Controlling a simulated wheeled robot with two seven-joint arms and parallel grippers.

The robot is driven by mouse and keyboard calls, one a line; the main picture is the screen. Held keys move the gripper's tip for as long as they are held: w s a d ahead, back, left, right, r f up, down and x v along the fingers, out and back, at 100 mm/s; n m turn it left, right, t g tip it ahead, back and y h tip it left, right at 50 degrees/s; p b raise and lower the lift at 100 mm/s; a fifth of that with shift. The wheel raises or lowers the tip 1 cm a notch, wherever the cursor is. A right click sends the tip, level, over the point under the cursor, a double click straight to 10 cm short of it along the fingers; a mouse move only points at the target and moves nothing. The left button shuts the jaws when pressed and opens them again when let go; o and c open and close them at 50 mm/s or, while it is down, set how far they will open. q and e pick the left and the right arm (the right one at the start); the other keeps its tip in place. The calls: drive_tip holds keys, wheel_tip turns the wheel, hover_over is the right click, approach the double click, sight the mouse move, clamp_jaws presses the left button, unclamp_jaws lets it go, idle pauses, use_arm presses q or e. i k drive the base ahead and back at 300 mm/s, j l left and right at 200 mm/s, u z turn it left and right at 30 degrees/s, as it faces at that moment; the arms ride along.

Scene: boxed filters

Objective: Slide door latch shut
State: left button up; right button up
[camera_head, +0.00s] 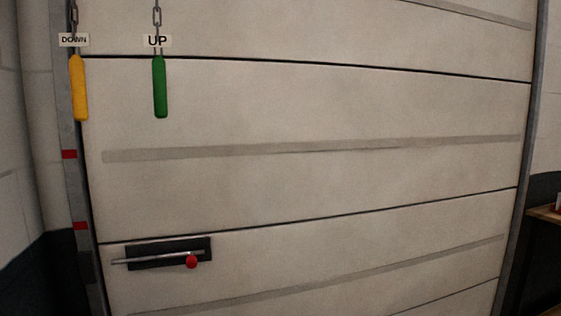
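The door (330,190) is a large pale sectional panel door that fills most of the head view. The door latch (168,253) sits low at its left side: a dark plate with a thin metal bar and a red knob (191,262). The knob is near the plate's right part. The bar's left end sticks out past the plate and stops short of the door's left edge, apart from the side rail. Neither gripper shows in this view.
A yellow handle (79,88) marked DOWN and a green handle (160,87) marked UP hang on chains at the upper left. A grey metal rail (73,190) with red marks runs along the door's left edge. A wooden shelf (545,213) shows at the far right.

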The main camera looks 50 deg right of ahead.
sight(191, 261)
drive_tip(key=z, duration=1.6)
drive_tip(key=k+z, duration=0.55)
